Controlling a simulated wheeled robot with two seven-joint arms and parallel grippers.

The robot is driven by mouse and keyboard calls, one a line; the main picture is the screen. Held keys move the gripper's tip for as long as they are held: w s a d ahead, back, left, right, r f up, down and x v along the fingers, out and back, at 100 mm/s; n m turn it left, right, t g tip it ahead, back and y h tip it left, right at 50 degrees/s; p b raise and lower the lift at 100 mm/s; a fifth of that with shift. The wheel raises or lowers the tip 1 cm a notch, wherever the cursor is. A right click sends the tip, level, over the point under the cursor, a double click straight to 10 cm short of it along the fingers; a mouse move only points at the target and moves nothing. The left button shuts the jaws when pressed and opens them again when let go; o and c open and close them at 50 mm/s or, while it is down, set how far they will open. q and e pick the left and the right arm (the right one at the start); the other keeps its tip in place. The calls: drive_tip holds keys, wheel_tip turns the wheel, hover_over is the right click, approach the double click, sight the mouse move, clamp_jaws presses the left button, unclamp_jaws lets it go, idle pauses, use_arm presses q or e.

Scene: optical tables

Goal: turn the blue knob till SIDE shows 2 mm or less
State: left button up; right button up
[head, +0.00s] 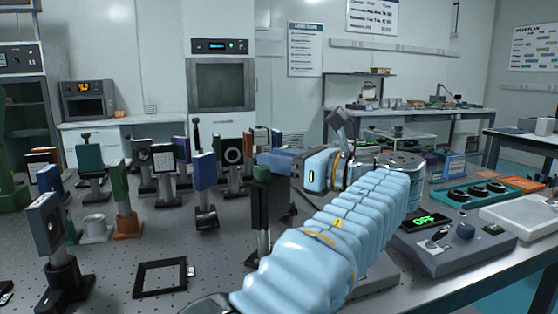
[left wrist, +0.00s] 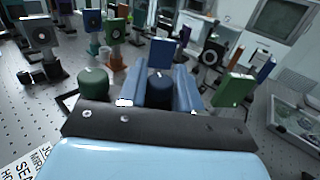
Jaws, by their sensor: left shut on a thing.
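My left gripper (head: 272,160) reaches in from the right over a black mount (head: 262,205) on the table. In the left wrist view its two blue fingers (left wrist: 160,82) are closed around a dark blue knob (left wrist: 159,90), one on each side. In the head view the blue knob is hidden by the gripper. A display (head: 432,220) on a grey box reads OFF; I see no SIDE reading. My right gripper is out of view.
Several posts with plates crowd the table to the left, including a blue one (head: 205,172) close to the mount. A black square frame (head: 160,278) lies flat in front. A teal tray (head: 487,190) with black round parts is at the right.

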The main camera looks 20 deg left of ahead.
use_arm(q)
drive_tip(key=m+t+h+b, duration=0.1)
drive_tip(key=m+t, duration=0.1)
drive_tip(key=t, duration=0.1)
drive_tip(key=shift+s+f, duration=0.1)
drive_tip(key=shift+m+t+h, duration=0.5)
drive_tip(key=shift+t, duration=0.2)
drive_tip(key=o, duration=0.9)
drive_tip(key=v, duration=1.3)
drive_tip(key=shift+s+d, duration=0.1)
drive_tip(key=shift+d, duration=0.3)
